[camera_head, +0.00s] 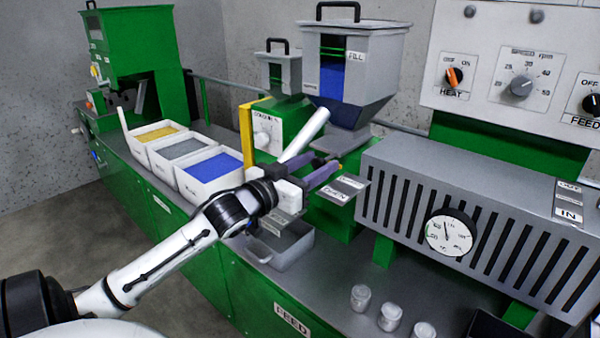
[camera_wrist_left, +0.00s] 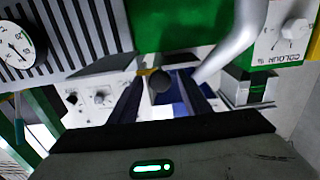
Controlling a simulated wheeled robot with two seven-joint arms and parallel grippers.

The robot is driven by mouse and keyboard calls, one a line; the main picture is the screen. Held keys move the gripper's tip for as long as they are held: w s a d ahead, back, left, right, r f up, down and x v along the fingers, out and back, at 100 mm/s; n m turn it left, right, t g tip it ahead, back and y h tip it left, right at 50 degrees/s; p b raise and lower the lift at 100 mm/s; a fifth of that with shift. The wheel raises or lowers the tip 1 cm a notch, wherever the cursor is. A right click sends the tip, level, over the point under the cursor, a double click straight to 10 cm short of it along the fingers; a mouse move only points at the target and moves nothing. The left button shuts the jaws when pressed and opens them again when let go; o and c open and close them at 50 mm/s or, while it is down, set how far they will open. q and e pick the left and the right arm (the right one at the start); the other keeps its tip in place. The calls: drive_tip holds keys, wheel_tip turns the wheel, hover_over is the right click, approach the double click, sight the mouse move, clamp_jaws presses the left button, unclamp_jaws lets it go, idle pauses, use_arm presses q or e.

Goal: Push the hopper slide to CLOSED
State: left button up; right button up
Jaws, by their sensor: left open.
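The grey hopper (camera_head: 362,75) holds blue pellets behind its window and stands on a green machine. Below its throat a flat grey plate (camera_head: 340,141) sticks out. A small label plate (camera_head: 345,187) reading OPEN is just right of my left gripper (camera_head: 322,172). My left gripper is open, its two dark fingers reaching under the hopper from the left. In the left wrist view, a dark round knob (camera_wrist_left: 160,80) shows between the fingers (camera_wrist_left: 158,98); I cannot tell whether they touch it. The slide's exact position is partly hidden by the gripper. My right gripper is not in view.
A white slanted tube (camera_head: 306,137) and a yellow post (camera_head: 247,140) stand close behind my left gripper. Pellet bins (camera_head: 208,180) are at left. A grey tray (camera_head: 285,248) lies below the gripper.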

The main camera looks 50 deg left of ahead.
use_arm(q)
drive_tip(key=s, duration=0.9)
drive_tip(key=shift+d, duration=0.35)
drive_tip(key=s+d+f+g, duration=0.2)
drive_tip(key=d+f, duration=0.1)
drive_tip(key=f, duration=0.5)
drive_tip(key=s+d+f+g+h+p, duration=0.1)
drive_tip(key=d+f, duration=0.2)
drive_tip(key=f, duration=0.4)
drive_tip(key=s+d+f+g, duration=0.2)
drive_tip(key=d+f, duration=0.1)
drive_tip(key=f, duration=0.5)
drive_tip(key=s+d+f+m+g+h, duration=0.1)
drive_tip(key=s+d+f+g, duration=0.1)
drive_tip(key=s+d+f, duration=0.3)
drive_tip(key=s+d+f+m+g+h, duration=0.2)
drive_tip(key=s+d+f, duration=0.3)
drive_tip(key=d, duration=0.9)
wheel_tip(320, 180, down, 4)
drive_tip(key=shift+s+d+r+p, duration=0.25)
drive_tip(key=shift+s+p, duration=0.15)
drive_tip(key=shift+p, duration=0.05)
